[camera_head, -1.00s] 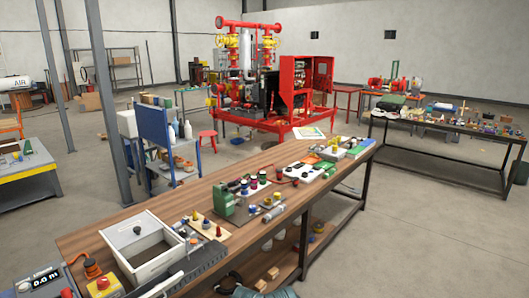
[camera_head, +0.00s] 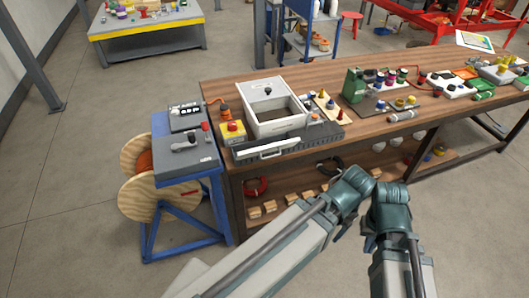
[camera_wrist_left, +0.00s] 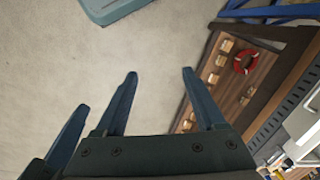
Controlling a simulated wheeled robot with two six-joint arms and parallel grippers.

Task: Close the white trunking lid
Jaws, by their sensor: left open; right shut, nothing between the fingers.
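The grey slotted trunking (camera_head: 325,134) lies along the front edge of the wooden bench. A long white piece that looks like its lid (camera_head: 280,149) shows at the trunking's left part; how far it is open I cannot tell. At the right edge of the left wrist view the trunking (camera_wrist_left: 268,132) shows again, with white parts beside it. My left gripper (camera_wrist_left: 160,85) is open and empty over the floor in front of the bench. My right gripper (camera_head: 370,238) is shut and empty, low in front of the bench; its fingertips are mostly hidden. Neither touches the trunking.
A white open box (camera_head: 290,128) stands behind the trunking. A yellow box with a red button (camera_head: 233,131) is at its left. A blue-framed stand (camera_head: 185,166) with a cable reel adjoins the bench. A lower shelf (camera_head: 285,185) holds wooden blocks. Floor in front is clear.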

